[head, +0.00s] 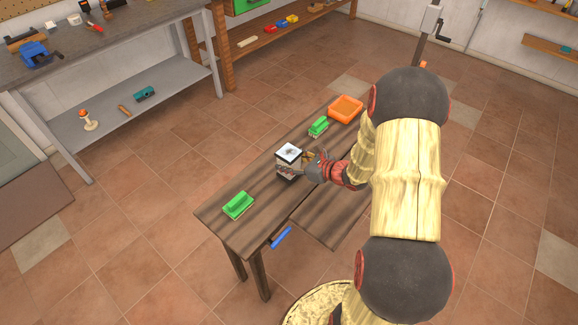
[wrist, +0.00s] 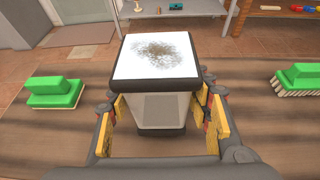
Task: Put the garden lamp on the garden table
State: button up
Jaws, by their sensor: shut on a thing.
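The garden lamp (head: 288,158) is a small box-shaped lantern with a dark frame, clear sides and a white top with a dark speckled patch. It is upright at the middle of the wooden garden table (head: 262,203). In the wrist view the lamp (wrist: 157,75) stands between the two fingers of my gripper (wrist: 160,113), which is shut on its sides. My gripper also shows in the head view (head: 312,166), reaching in from the right. Whether the lamp's base touches the table top (wrist: 62,130) or is slightly above it, I cannot tell.
A green brush (head: 238,205) lies on the table's near end. Another green brush (head: 318,126) and an orange tray (head: 345,109) are toward the far end. A bench (head: 338,213) runs along the right side. A grey workbench (head: 110,50) stands at the upper left.

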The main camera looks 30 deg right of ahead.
jog(key=shift+f, duration=0.5)
jog(key=shift+f, duration=0.15)
jog(key=o, duration=1.5)
